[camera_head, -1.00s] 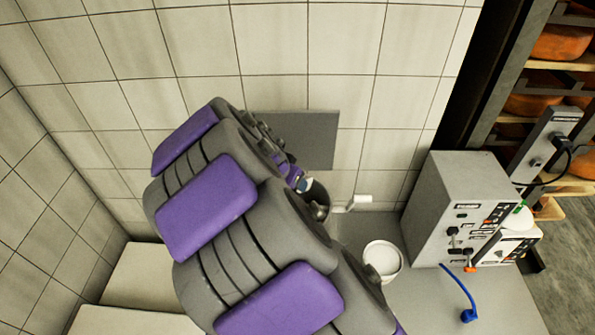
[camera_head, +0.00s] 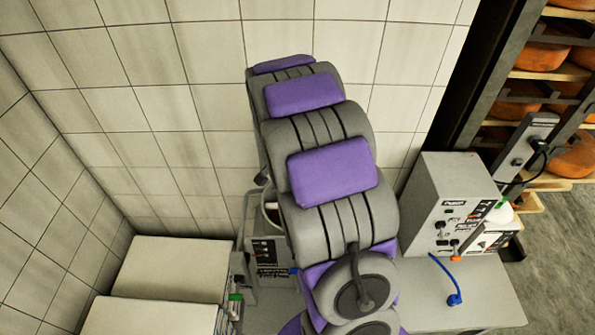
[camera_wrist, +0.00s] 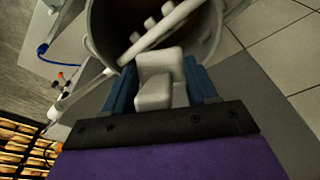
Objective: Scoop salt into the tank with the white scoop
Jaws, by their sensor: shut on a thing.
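In the wrist view, my gripper (camera_wrist: 160,88) has two blue fingers closed on a white block-like piece (camera_wrist: 153,85), which looks like the handle of the white scoop. The scoop's bowl cannot be made out, nor whether it holds salt. Just beyond the fingers is a round, dark, open vessel (camera_wrist: 205,40). I cannot tell whether it is the tank or a salt container. A white bar with short stubs (camera_wrist: 150,38) crosses over its opening.
In the head view, a grey control box (camera_head: 450,205) stands on the bench at right, with a blue hose (camera_head: 454,296) beside it. Another panelled unit (camera_head: 266,252) is left of my arm. White blocks (camera_head: 175,267) lie at lower left. Cheese wheels (camera_head: 540,56) fill the shelves at right.

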